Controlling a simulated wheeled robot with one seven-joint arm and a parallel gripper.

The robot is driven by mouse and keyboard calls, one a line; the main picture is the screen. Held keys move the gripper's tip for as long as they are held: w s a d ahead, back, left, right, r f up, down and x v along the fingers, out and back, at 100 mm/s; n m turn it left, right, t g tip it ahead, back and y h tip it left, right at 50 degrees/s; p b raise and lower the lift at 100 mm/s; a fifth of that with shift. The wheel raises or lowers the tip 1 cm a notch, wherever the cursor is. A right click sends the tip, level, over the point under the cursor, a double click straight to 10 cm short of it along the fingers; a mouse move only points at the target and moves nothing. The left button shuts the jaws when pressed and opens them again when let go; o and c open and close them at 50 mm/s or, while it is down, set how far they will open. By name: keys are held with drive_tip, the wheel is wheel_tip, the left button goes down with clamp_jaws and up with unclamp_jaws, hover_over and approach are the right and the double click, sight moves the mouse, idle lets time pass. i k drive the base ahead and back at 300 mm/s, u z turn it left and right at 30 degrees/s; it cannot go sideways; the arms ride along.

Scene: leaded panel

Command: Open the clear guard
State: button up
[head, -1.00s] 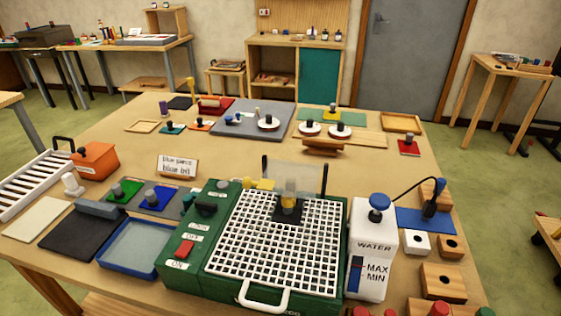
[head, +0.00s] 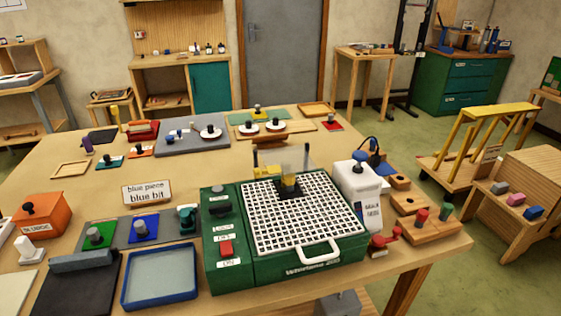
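The clear guard (head: 294,157) is a see-through panel at the back edge of the green grinder (head: 222,273). It appears to stand up between two dark posts, but its faint outline makes its exact tilt hard to tell. The grinder has a white grid top (head: 275,232) with a white handle (head: 320,250) at its front. My gripper is not in view.
Wooden holders (head: 430,228) line the table's right edge.

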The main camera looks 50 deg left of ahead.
sight(258, 173)
drive_tip(key=u, duration=2.3)
drive_tip(key=i, duration=1)
drive_tip(key=k, duration=1.3)
drive_tip(key=u, duration=0.75)
drive_tip(key=i, duration=1.4)
drive_tip(key=z, duration=0.3)
